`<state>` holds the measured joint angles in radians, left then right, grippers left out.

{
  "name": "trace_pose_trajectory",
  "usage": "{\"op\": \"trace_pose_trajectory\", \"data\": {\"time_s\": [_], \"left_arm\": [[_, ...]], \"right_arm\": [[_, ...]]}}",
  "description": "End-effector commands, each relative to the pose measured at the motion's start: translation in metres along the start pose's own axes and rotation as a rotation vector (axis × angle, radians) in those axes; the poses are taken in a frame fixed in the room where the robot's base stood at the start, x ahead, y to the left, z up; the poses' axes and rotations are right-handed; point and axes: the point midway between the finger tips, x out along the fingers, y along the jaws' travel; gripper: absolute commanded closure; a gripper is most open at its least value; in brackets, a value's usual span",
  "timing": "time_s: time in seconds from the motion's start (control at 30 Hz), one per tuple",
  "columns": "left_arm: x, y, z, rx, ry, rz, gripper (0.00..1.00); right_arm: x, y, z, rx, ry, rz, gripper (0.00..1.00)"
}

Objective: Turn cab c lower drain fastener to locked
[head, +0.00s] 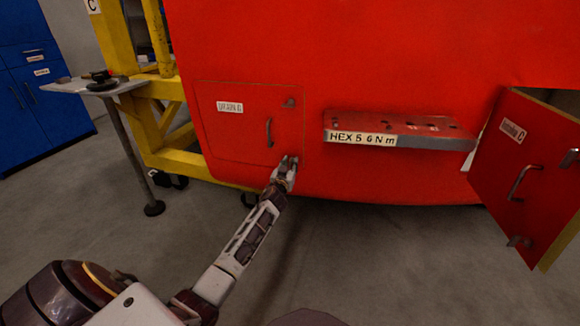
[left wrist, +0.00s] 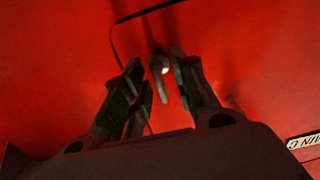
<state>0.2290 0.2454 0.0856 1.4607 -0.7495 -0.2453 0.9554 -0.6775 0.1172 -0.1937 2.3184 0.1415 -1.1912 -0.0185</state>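The closed drain panel (head: 240,140) in the red nosecone carries a label that reads DRAIN C in part. Its upper fastener (head: 289,103) is a small grey latch near the top right corner. My left gripper (head: 288,162) is at the panel's lower right corner and hides most of the lower fastener in the head view. In the left wrist view the lower fastener (left wrist: 159,80) is a small grey lever standing between the two open fingers of my left gripper (left wrist: 155,64). A gap shows on both sides of it. My right gripper is not in view.
A curved handle (head: 268,132) is on the panel. A red shelf (head: 400,128) marked HEX 5 6 N m juts out to the right. An open red door (head: 525,165) stands at far right. A yellow frame (head: 165,125) and a small table (head: 118,88) are at left.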

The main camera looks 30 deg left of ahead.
Motion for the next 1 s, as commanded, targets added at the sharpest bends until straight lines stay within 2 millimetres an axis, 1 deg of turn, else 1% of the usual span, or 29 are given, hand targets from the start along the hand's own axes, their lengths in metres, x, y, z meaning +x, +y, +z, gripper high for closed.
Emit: {"op": "trace_pose_trajectory", "data": {"time_s": [0.27,0.37,0.5,1.0], "left_arm": [[0.0005,0.0000,0.0001,0.000,0.000,0.000,0.72],[0.0004,0.0000,0.0002,0.000,0.000,0.000,0.83],[0.0004,0.0000,0.0002,0.000,0.000,0.000,1.00],[0.0003,0.0002,0.0002,0.032,-0.001,0.000,1.00]], "right_arm": [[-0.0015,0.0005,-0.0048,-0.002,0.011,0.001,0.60],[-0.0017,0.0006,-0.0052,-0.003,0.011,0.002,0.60],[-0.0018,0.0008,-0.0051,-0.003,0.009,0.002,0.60],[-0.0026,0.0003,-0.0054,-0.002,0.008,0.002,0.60]]}}
